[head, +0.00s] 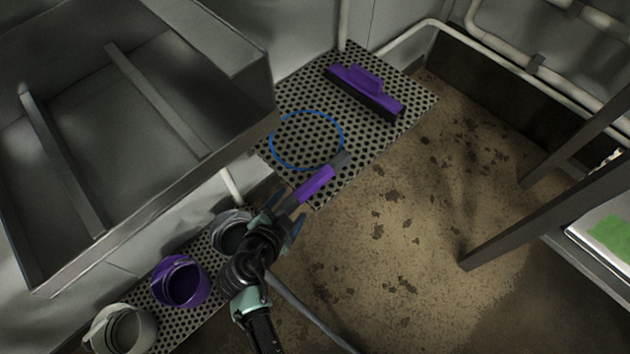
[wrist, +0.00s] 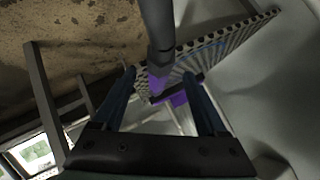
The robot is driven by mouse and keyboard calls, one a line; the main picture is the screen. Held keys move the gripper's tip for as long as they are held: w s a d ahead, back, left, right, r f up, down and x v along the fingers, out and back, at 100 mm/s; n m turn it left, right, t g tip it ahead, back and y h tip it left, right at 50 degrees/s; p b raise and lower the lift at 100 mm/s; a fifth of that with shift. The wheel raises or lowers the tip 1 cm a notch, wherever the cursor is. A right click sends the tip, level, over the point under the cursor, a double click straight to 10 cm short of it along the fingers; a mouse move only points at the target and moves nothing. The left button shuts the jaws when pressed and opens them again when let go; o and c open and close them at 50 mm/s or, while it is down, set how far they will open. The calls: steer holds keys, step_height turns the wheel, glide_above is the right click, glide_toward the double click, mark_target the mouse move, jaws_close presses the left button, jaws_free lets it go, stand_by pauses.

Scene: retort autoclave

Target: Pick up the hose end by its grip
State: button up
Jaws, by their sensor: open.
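The hose end has a purple grip (head: 317,183) with a dark grey tip pointing up and right, over the edge of the perforated shelf in the head view. In the wrist view its grey tube (wrist: 157,25) comes down from the top, with purple (wrist: 157,82) at its far end. My gripper (head: 289,208) is at the lower left end of the purple grip. Its two fingers are apart, one on each side of the tube's line in the wrist view (wrist: 159,76). I cannot tell whether they touch it.
A perforated shelf (head: 375,140) carries a purple squeegee (head: 365,90) and a blue ring (head: 342,128). A grey pail (head: 226,236), purple pail (head: 180,285) and pale pail (head: 125,330) stand lower left. A steel basin (head: 150,190) is at left, metal legs (head: 540,190) at right. Floor between is clear.

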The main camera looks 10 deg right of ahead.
mark_target(308, 188)
steer(key=x, duration=0.2)
steer(key=shift+w+d+f, duration=0.15)
steer(key=shift+w+f, duration=0.05)
steer(key=shift+f, duration=0.1)
jaws_close()
steer(key=shift+r, duration=0.1)
